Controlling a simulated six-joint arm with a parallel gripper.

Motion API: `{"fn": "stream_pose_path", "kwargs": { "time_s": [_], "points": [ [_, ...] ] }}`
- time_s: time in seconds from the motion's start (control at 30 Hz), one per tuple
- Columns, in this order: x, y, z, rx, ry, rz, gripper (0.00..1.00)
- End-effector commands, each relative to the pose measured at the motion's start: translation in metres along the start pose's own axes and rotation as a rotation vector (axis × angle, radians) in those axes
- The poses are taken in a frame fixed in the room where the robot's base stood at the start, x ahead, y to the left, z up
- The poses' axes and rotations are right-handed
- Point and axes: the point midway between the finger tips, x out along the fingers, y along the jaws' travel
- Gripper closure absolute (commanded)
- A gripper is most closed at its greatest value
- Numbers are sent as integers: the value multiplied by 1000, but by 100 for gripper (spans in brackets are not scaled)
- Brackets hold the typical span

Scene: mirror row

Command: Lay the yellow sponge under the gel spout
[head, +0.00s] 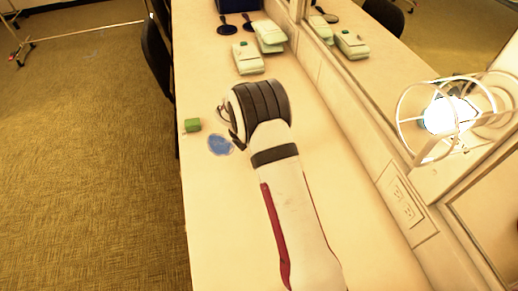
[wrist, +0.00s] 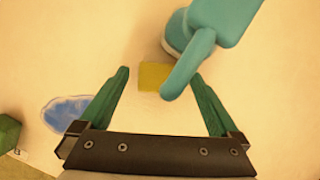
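In the wrist view the yellow sponge (wrist: 153,76) lies flat on the pale counter, between the fingertips in the picture and apart from both. The teal gel dispenser (wrist: 225,15) enters from the top right. Its curved spout (wrist: 187,68) reaches down in the picture and overlaps the sponge's right edge. My gripper (wrist: 160,75) is open, with a green finger on each side and nothing held. Its height above the sponge cannot be told. In the head view my arm hides the sponge and dispenser.
A blue patch (head: 219,145) and a green block (head: 193,125) lie left of my arm, near the counter's edge. Pale green cases (head: 248,58) and dark round items (head: 227,28) lie farther back. A mirror and caged lamp (head: 445,115) line the right side.

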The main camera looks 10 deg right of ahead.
Motion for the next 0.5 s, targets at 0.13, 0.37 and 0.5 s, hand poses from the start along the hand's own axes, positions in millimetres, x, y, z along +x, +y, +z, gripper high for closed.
{"fn": "stream_pose_path", "kwargs": {
  "time_s": [0.13,0.37,0.5],
  "points": [
    [0,0,0,0,0,0,2],
    [-17,1,1,1,-1,3,2],
    [-58,1,1,0,-1,5,2]
  ]
}}
